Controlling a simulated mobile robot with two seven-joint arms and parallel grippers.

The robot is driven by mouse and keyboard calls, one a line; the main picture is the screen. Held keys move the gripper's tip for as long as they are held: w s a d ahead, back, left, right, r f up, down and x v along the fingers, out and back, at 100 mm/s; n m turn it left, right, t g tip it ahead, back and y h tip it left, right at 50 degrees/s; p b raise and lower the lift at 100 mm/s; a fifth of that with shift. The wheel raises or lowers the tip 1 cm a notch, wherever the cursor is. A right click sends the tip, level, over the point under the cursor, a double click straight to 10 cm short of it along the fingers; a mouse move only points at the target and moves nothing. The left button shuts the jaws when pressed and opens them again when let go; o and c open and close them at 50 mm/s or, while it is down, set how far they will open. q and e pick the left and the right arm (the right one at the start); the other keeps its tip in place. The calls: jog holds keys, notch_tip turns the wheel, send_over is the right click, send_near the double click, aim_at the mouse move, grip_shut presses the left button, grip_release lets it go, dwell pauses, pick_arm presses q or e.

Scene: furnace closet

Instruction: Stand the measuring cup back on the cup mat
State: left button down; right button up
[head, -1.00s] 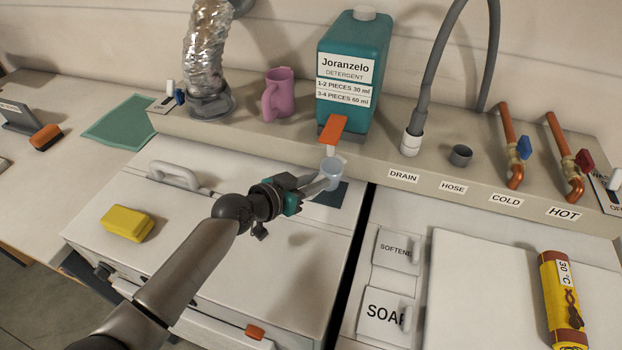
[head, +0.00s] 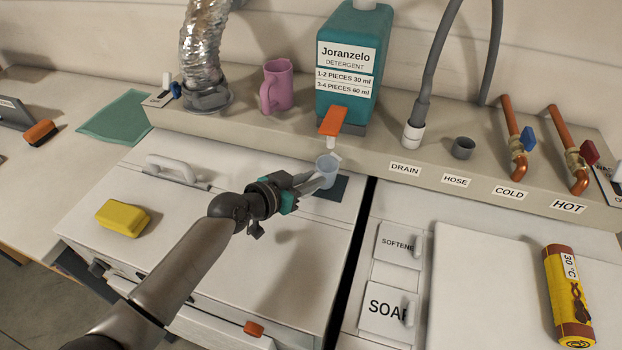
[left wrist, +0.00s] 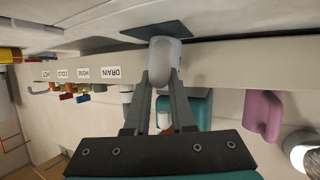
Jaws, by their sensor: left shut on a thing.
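The clear, bluish measuring cup (head: 326,168) is upright between the fingers of my left gripper (head: 318,181), which is shut on it. The cup is just in front of and below the orange detergent tap (head: 333,121). The dark square cup mat (head: 335,188) lies on the white machine top, partly hidden by the cup and fingers. In the left wrist view, which is upside down, the cup (left wrist: 165,58) overlaps the mat (left wrist: 140,33). I cannot tell whether its base touches the mat. My right gripper is not in view.
The teal detergent jug (head: 348,60) stands on the ledge behind the cup. A pink jug (head: 277,86) is left of it. A yellow sponge (head: 123,218) lies on the machine's left part. The white lid around the mat is otherwise mostly clear.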

pick_arm(q)
jog(key=shift+f+b, duration=0.3)
jog(key=shift+f, duration=0.05)
jog(key=c, duration=0.7)
grip_release()
jog(key=shift+a, duration=0.15)
jog(key=p+v, duration=0.1)
jog(key=v, duration=1.4)
jog(key=shift+r, duration=0.15)
